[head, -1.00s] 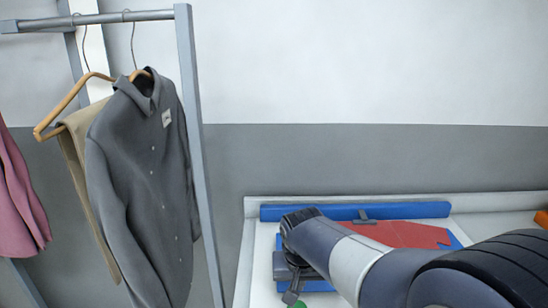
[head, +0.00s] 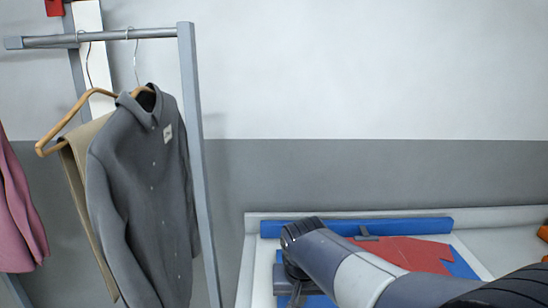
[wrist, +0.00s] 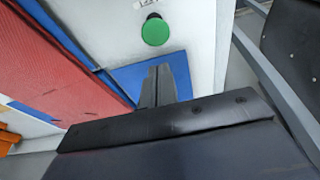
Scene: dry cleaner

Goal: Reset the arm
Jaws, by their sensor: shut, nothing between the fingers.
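My arm reaches in from the lower right in the head view, over a counter (head: 262,229) at the wall. My gripper (wrist: 158,84) shows in the wrist view with its two dark fingers together and nothing held. The fingers lie over a blue surface, just below a round green button (wrist: 155,30) in the picture. A red sheet (head: 412,251) lies on a blue board (head: 466,264) on the counter, partly behind my arm.
A metal clothes rack (head: 198,150) stands at left, with a grey shirt (head: 145,195), beige trousers (head: 84,160) on a wooden hanger and a pink garment (head: 18,215). An orange item (head: 543,233) is at the right edge. The wall above the counter is clear.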

